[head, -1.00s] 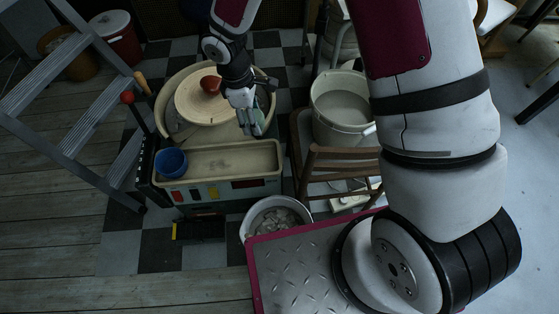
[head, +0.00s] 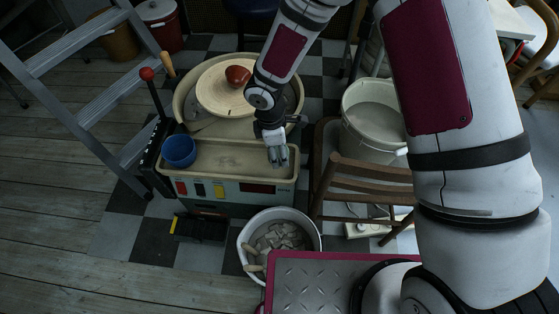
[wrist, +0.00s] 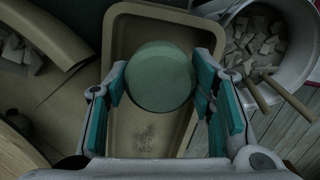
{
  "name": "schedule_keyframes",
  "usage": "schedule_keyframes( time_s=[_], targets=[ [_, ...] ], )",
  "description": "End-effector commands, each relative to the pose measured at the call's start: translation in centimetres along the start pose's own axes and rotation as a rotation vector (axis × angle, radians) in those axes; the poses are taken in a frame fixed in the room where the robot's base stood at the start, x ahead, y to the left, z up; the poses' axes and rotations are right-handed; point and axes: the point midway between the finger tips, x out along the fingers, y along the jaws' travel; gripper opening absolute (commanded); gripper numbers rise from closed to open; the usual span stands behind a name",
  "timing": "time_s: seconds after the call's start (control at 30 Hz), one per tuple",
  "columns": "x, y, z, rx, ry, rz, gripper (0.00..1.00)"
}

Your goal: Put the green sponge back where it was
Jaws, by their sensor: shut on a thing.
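The round green sponge (wrist: 160,77) is between the teal-padded fingers of my gripper (wrist: 161,95) in the wrist view. My gripper is shut on it. In the head view my gripper (head: 278,157) points down over the right end of the beige tray (head: 215,174) at the front of the pottery wheel; the sponge is hard to make out there. In the wrist view the tray (wrist: 140,135) lies below the sponge. I cannot tell how far above the tray floor the sponge is.
A blue bowl (head: 179,150) sits at the tray's left end. The wheel head (head: 226,95) behind carries a red-brown bowl (head: 237,76). A bucket of clay pieces (head: 247,240) stands in front, a wooden chair (head: 350,180) and white bucket (head: 373,125) to the right, a ladder (head: 70,50) left.

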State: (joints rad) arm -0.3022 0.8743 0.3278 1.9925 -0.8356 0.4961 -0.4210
Motion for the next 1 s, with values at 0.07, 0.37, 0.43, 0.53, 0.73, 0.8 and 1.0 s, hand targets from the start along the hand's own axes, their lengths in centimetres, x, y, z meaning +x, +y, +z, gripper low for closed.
schedule_keyframes(
  time_s=[0.07,0.37,0.43,0.53,0.73,0.8,1.0],
  targets=[
    [0.8,0.0,-0.1,0.0,-0.001,0.0,0.27],
    [4.1,0.0,-0.5,0.0,0.0,0.001,0.27],
    [4.1,0.1,-0.5,0.001,0.0,0.001,0.27],
    [4.0,0.1,-0.5,0.001,0.0,0.001,0.27],
    [4.4,0.0,-0.5,0.001,0.0,0.001,0.27],
    [4.3,0.0,-0.5,0.001,0.0,0.001,0.58],
    [4.3,0.0,-0.5,0.001,0.0,0.001,0.58]
  ],
)
